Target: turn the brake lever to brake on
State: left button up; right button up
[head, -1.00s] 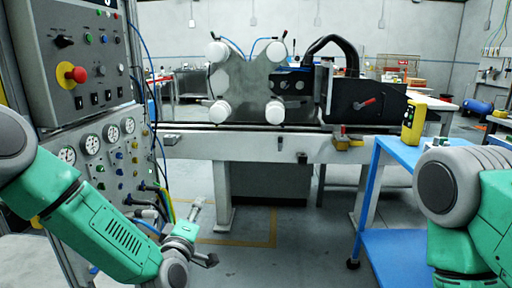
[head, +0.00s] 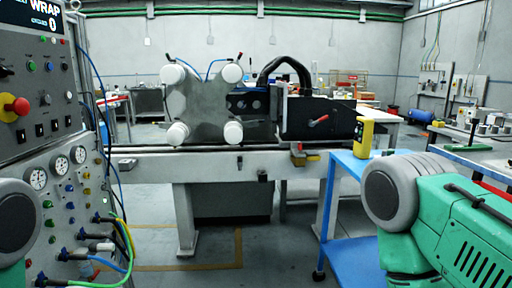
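A red-handled lever (head: 318,121) sits on the front face of a black housing (head: 345,119) on the long machine bench. It slants up to the right. I see no readable label on it, so I cannot tell if it is the brake lever. A smaller red upright piece (head: 299,148) stands on the bench edge below. Neither of my grippers shows. Only a grey joint of my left arm is at the left edge, and my green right arm fills the lower right, well in front of the bench.
A control panel (head: 38,75) with a red knob, gauges (head: 58,167) and cables stands close on the left. A blue table (head: 350,240) with a yellow device (head: 363,137) stands right of centre. A plate with white rollers (head: 233,132) is on the bench. The floor before the bench is clear.

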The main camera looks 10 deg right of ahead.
aim_at(320, 120)
jog(key=i+z, duration=0.1)
jog(key=z, duration=0.2)
jog(key=i+z, duration=0.1)
jog(key=z, duration=0.25)
jog(key=i+j+z, duration=0.25)
jog(key=i+j, duration=0.2)
jog(key=i, duration=0.3)
jog(key=i+j+z, duration=0.25)
jog(key=i+j, duration=0.35)
jog(key=i, duration=0.05)
